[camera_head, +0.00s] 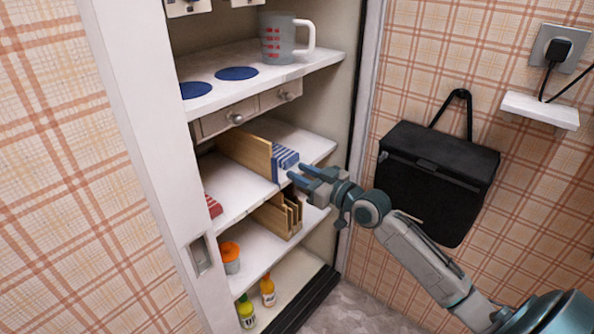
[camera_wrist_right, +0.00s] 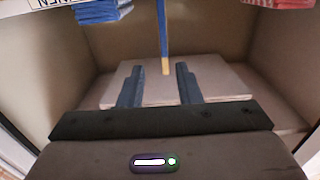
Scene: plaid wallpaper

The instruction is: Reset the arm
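My right gripper (camera_head: 296,173) reaches in from the right at the front edge of the middle shelf of an open cupboard. Its two fingers are apart with nothing between them. The right wrist view also shows the open fingers (camera_wrist_right: 159,86), with a shelf board and an upright divider edge beyond them. A blue-and-white striped folded cloth (camera_head: 284,157) lies on the shelf just behind the fingertips, beside a wooden divider (camera_head: 247,152). My left gripper is not in view.
A red cloth (camera_head: 213,206) lies further left on the shelf. A measuring jug (camera_head: 279,40) stands above. A wooden rack (camera_head: 283,217), an orange-lidded tub (camera_head: 230,258) and bottles (camera_head: 268,291) are below. A black bag (camera_head: 437,175) hangs on the wall behind my right arm.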

